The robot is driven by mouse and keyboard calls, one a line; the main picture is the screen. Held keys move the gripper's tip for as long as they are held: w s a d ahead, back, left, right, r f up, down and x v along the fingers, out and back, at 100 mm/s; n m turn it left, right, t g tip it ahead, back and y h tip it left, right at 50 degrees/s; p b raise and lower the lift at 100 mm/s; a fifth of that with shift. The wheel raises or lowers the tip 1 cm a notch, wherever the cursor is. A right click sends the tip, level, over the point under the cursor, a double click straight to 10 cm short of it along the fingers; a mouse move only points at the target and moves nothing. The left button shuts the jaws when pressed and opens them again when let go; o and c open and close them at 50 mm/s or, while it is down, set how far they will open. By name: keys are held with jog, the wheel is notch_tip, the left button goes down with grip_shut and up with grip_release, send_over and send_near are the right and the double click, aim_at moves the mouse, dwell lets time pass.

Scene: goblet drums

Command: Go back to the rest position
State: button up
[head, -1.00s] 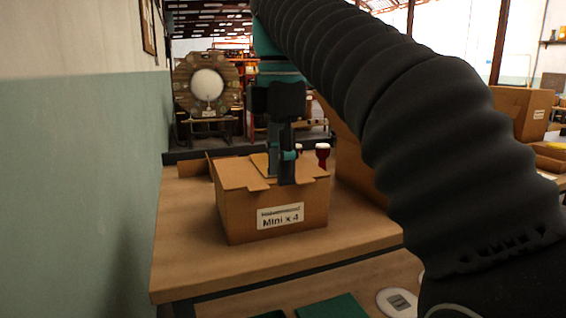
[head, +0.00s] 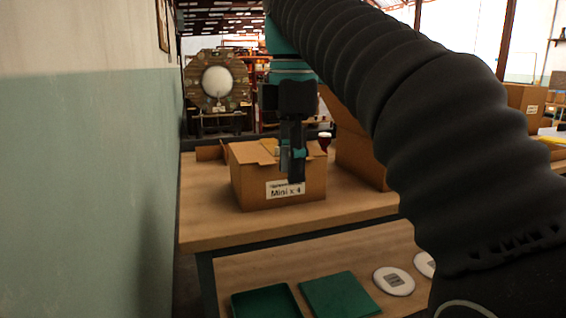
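My gripper (head: 293,175) hangs from the black sleeved arm, fingers pointing down, in the middle of the head view. Its fingertips overlap the front of the cardboard box labelled "Mini x 4" (head: 254,190) in the picture. The fingers are seen nearly edge-on and look close together, so their opening cannot be judged. I see no object in them. The box has its top flaps folded outward, and its inside is mostly hidden.
The wooden table (head: 225,226) carries the box and a taller carton (head: 362,160) to the right. A small red and white goblet drum (head: 325,143) shows behind the box. The lower shelf holds green trays (head: 340,296) and white discs (head: 394,281). A wall (head: 90,190) stands close on the left.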

jog(key=w+f+m+t, duration=0.3)
jog(key=w+f+m, duration=0.1)
jog(key=f+m, duration=0.75)
jog(key=s+d+f+m+t, duration=0.1)
jog(key=s+d+f+m, duration=0.3)
jog(key=s+d+f, duration=0.2)
jog(key=s+d+f+m+t, duration=0.1)
jog(key=s+d+f+m, duration=0.4)
jog(key=s+f, duration=0.5)
jog(key=shift+s+d+f+t, duration=0.35)
jog(key=shift+s+d, duration=0.25)
jog(key=shift+s, duration=0.4)
